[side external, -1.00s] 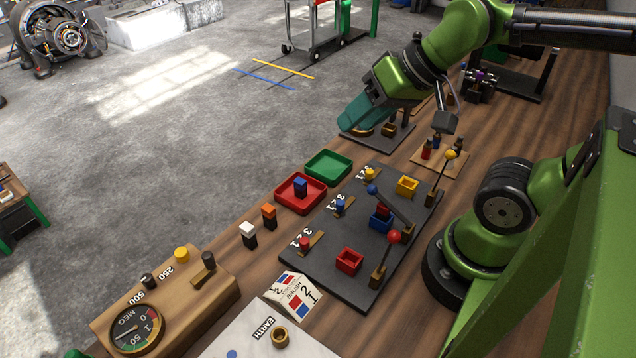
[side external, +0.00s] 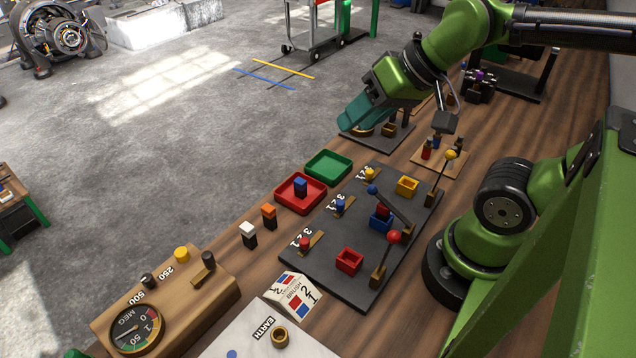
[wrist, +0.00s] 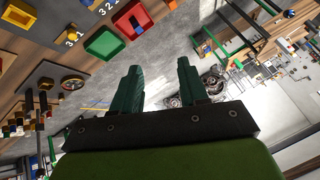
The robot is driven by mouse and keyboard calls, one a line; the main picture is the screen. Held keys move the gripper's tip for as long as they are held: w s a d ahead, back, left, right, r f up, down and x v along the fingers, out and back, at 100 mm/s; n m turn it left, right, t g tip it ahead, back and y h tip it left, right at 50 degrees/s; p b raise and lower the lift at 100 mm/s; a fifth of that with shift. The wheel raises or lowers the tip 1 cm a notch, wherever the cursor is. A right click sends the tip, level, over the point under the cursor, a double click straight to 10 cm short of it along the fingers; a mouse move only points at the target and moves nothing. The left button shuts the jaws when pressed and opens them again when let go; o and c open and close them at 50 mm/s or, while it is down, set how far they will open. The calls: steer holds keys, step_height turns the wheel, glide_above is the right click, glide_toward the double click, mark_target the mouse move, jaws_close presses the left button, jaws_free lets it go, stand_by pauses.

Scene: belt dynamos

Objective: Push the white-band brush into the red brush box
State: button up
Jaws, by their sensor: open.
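The white-band brush (side external: 248,235), a dark block with a white top, stands upright on the bench left of the black board. The red brush box (side external: 349,261) is a small open box at the near end of the board and looks empty. My gripper (side external: 352,118) is far from both, above the far end of the bench. In the wrist view its two teal fingers (wrist: 156,82) stand apart with nothing between them. Neither the white-band brush nor the red box can be made out in the wrist view.
An orange-topped brush (side external: 269,216) stands beside the white one. A red tray (side external: 318,203) holding a blue block and an empty green tray (side external: 329,166) lie beyond. Levers with red (side external: 394,237), blue and yellow knobs rise from the board (side external: 325,270). A wooden meter box (side external: 222,287) stands near left.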

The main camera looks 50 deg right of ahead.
steer(key=shift+o, duration=0.3)
steer(key=shift+o, duration=0.3)
steer(key=shift+a+f, duration=0.1)
steer(key=n+g+h, duration=0.2)
steer(key=n+g, duration=0.2)
steer(key=g, duration=0.3)
glide_toward(247, 226)
step_height(247, 226, down, 12)
steer(key=shift+w+f, duration=0.1)
steer(key=shift+f, duration=0.15)
steer(key=shift+c, duration=0.5)
jaws_close()
steer(key=shift+c, duration=0.7)
jaws_free()
